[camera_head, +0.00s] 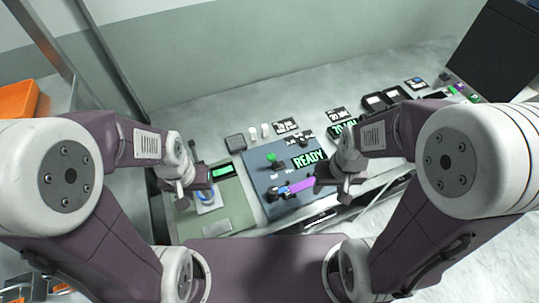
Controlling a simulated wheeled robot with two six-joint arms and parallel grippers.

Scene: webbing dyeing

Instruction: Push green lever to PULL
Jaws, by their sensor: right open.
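The green lever (271,158) shows as a small green knob on the dark blue control panel (262,178), left of the lit READY display (309,159). The small labels around it are too small to read, so I cannot tell which mark it points to. My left gripper (207,190) is left of the panel, above the greenish plate, apart from the lever; its fingers are too unclear to tell open from shut. My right gripper (322,186) is open at the panel's right side, apart from the green lever. Its fingertips are close to a purple bar; contact is unclear.
The purple bar (300,186) and a blue part (284,190) lie low on the panel. A greenish plate (230,212) with a lit display is to the left. A second display and several switches are right. A black screen (507,45) stands far right; an orange bin (17,98) is left.

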